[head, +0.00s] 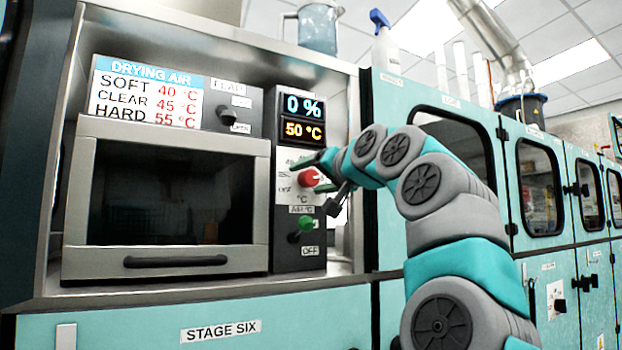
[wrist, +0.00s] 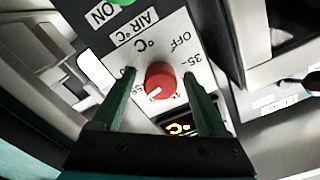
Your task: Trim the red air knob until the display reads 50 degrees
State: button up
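The red air knob (head: 309,177) sits on the dark and grey control panel of the stage six unit, below the display. The display (head: 303,130) shows 50 °C in orange, with 0 % in blue above it. In the wrist view the red knob (wrist: 160,80) has a white pointer line toward its lower left, on a dial with OFF and degree marks. My gripper (wrist: 165,92) is open, its two green fingers on either side of the knob with gaps between. In the head view my gripper (head: 322,172) is at the knob, partly hidden by the arm.
A black flap knob (head: 228,116) is at upper left. The oven door (head: 165,200) is shut.

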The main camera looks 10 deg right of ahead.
jog(key=shift+s, duration=0.15)
jog(key=shift+s+d+f+b, duration=0.1)
jog(key=shift+s+d+b, duration=0.15)
jog(key=shift+s, duration=0.25)
jog(key=b+v, duration=0.1)
jog(key=v, duration=0.5)
jog(key=shift+s, duration=0.25)
